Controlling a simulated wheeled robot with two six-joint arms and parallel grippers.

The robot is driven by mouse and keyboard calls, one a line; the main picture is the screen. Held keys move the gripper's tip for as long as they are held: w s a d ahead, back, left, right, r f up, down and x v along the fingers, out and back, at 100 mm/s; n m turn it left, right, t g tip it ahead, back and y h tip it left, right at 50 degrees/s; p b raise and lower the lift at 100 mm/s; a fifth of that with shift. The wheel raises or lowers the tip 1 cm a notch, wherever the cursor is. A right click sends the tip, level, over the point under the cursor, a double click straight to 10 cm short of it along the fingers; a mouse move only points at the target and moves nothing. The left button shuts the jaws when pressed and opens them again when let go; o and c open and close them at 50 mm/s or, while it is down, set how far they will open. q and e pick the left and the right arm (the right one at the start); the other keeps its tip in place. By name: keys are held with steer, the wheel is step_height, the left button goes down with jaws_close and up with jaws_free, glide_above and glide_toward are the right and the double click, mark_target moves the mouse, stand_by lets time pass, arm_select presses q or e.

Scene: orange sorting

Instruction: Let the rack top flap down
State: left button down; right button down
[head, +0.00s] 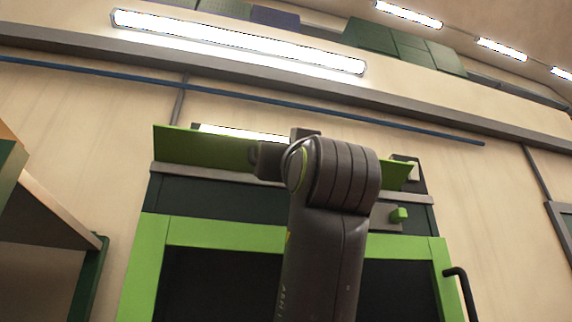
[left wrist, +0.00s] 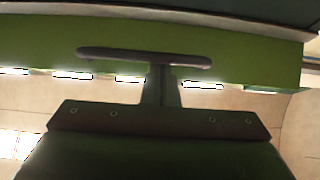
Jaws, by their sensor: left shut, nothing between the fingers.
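The rack (head: 150,255) is a green frame with dark panels, straight ahead in the head view. Its top flap (head: 195,146) is a long green panel standing out above the grey strip at the rack's top, raised and not hanging down. The flap also fills the upper part of the left wrist view (left wrist: 45,45). My left gripper (left wrist: 161,82) is shut and empty, close to the flap's face; contact cannot be told. A dark rounded bar (left wrist: 145,56) crosses at its fingertips. In the head view my arm hides the gripper and the flap's middle. My right gripper is not in view.
A small green latch (head: 400,215) sits on a grey plate at the rack's upper right. A black handle (head: 459,280) stands at its right side. A shelf unit (head: 60,215) is at the left. A blue pipe (head: 250,102) runs along the wall above.

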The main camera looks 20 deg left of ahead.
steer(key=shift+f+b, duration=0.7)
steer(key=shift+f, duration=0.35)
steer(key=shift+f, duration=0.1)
